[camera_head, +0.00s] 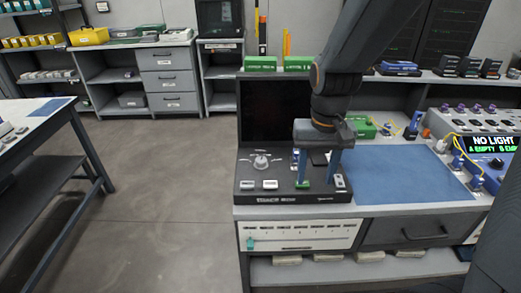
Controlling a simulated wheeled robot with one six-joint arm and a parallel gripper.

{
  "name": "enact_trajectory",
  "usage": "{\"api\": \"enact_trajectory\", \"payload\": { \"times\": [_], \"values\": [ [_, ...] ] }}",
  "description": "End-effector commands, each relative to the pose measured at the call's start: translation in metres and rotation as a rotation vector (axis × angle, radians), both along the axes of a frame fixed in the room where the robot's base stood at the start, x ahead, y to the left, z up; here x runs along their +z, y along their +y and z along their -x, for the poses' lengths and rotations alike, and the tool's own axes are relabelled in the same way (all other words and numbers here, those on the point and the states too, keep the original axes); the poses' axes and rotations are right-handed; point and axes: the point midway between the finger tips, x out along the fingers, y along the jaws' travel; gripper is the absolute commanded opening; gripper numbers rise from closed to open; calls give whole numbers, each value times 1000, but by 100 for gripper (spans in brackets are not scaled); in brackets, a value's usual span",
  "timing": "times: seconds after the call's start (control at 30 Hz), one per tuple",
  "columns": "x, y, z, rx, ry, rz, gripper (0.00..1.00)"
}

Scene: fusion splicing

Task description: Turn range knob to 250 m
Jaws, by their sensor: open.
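The black test device (247,193) stands at the left end of the bench with its dark screen (272,108) upright behind it. A round grey knob (261,161) sits on its top panel, with small marks around it too small to read. I take this to be the range knob; I cannot tell its setting. My gripper (318,174) points down over the right part of the panel, right of the knob and apart from it. Its two blue fingers are spread, with nothing visibly held. The fingers hide part of the panel.
Two pale buttons (258,184) lie in front of the knob, and a green part (303,185) is by the left finger. A blue mat (400,174) lies clear at right. A display (491,142) reads NO LIGHT. Open floor (165,190) lies left.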

Motion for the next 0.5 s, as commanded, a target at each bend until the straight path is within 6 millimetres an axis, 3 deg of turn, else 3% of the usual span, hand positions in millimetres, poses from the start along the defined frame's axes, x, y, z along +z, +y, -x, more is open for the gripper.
{"api": "enact_trajectory", "payload": {
  "times": [0.03,0.2,0.33,0.5],
  "values": [
    [3,17,-28,-15,4,-2,46],
    [15,71,-98,-98,22,-2,46],
    [21,105,-131,-147,30,-1,46],
    [22,126,-149,-179,36,1,46]
  ]
}}
